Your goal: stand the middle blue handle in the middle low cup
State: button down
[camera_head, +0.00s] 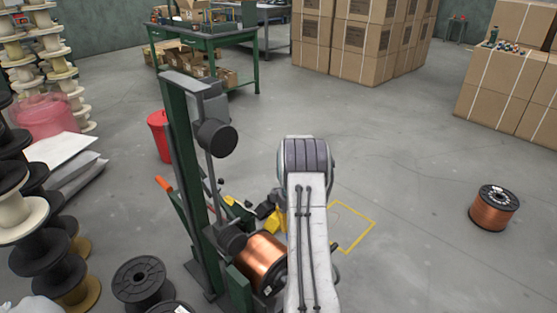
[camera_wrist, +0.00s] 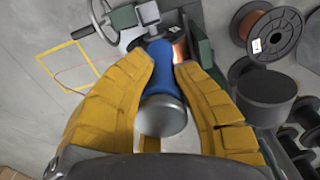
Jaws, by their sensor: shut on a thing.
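A blue handle (camera_wrist: 160,68) with a grey rounded end is between the yellow fingers of my gripper (camera_wrist: 163,63) in the wrist view. The fingers are shut on it from both sides, and its grey end is towards the camera. In the head view my gripper (camera_head: 263,212) shows only in part, beside the green winding machine (camera_head: 181,170); my arm hides much of it, and I cannot make out the handle there. I cannot make out the middle low cup in either view.
The machine holds a copper spool (camera_head: 262,256) close to my arm. Another copper spool (camera_head: 493,210) stands on the floor at right. A red bin (camera_head: 160,136) and stacked spools are at left. A green workbench (camera_head: 205,42) and cartons are behind. Open floor lies between.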

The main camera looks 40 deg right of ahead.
jog(key=d+f+b, duration=0.3)
jog(key=f+b, duration=1.1)
jog(key=f, duration=0.7)
jog(key=shift+s+d+f, duration=0.15)
jog(key=shift+s+f, duration=0.05)
jog(key=shift+s, duration=0.25)
dwell(1.1)
jog(key=shift+f+b, duration=0.25)
jog(key=shift+b, duration=0.1)
dwell(0.3)
jog(key=shift+f+b, duration=0.55)
jog(key=shift+f, duration=0.2)
jog(key=shift+f+b, duration=0.4)
jog(key=shift+f, duration=0.1)
dwell(0.5)
jog(key=shift+f+b, duration=0.7)
jog(key=shift+f, duration=0.3)
jog(key=shift+f, duration=0.3)
jog(key=shift+f+b, duration=0.8)
